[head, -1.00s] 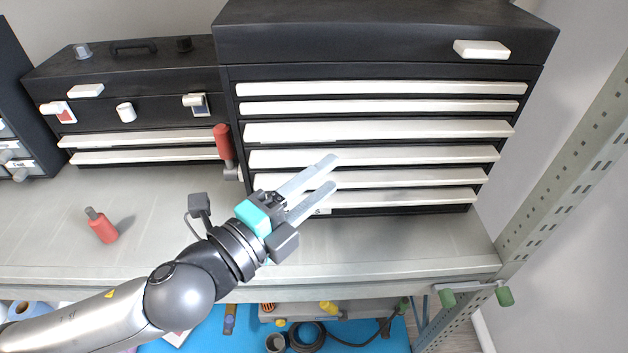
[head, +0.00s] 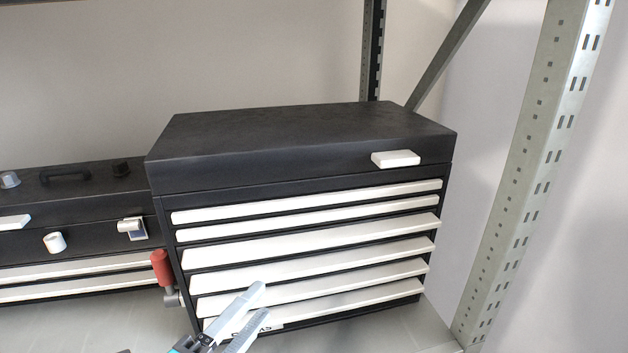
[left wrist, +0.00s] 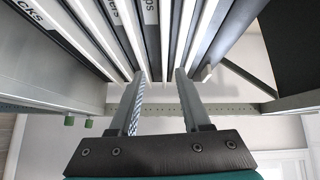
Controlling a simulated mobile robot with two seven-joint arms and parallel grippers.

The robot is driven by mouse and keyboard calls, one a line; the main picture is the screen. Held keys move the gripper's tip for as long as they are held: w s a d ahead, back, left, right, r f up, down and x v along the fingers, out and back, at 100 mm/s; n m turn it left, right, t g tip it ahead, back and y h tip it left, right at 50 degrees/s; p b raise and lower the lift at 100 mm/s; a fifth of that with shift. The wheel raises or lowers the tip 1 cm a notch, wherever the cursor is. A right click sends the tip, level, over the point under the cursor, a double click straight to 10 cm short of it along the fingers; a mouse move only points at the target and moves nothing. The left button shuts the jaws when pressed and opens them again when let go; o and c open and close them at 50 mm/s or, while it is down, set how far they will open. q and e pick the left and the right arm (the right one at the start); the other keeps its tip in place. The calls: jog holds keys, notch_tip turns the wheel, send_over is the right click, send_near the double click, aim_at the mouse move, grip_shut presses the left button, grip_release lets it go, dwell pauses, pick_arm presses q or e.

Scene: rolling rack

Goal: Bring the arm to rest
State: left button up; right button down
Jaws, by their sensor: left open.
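My left gripper (head: 248,315) shows at the bottom of the head view, its two grey fingers apart and nothing visible between them. It is in front of the lower drawers of a large black tool chest (head: 300,152) with white drawer fronts. In the left wrist view the two fingers (left wrist: 158,95) are also spread, with the white drawer edges (left wrist: 130,35) close beyond their tips. I cannot tell whether a finger touches a drawer. Most of the left arm is below the head view. My right gripper does not show.
A smaller black toolbox (head: 95,205) stands left of the chest. A red-handled tool (head: 162,268) is at the chest's left side. A perforated grey rack post (head: 535,150) rises at the right. The grey shelf (head: 95,332) is partly bare in front.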

pick_arm(q)
jog(key=s+a+f+n+g+y, duration=0.2)
jog(key=a+f+n+g+y, duration=0.3)
jog(key=a+f+n+y, duration=0.55)
jog(key=s+d+f+n+g+h, duration=0.45)
jog(key=s+f+n+g, duration=0.35)
jog(key=s+f+n, duration=0.4)
notch_tip(320, 180, down, 26)
jog(key=s+m+g+b, duration=0.1)
jog(key=m+b, duration=0.2)
jog(key=b, duration=0.5)
jog(key=s+a+f+b, duration=0.1)
jog(key=s+f+b, duration=0.3)
jog(key=s+f, duration=0.4)
jog(key=s+a+f+g+y+b, duration=0.1)
jog(key=s+f+b, duration=0.3)
jog(key=f, duration=1.2)
jog(key=s, duration=0.4)
jog(key=shift+s+a+f, duration=0.2)
jog(key=shift+s+f, duration=0.1)
jog(key=shift+f, duration=0.1)
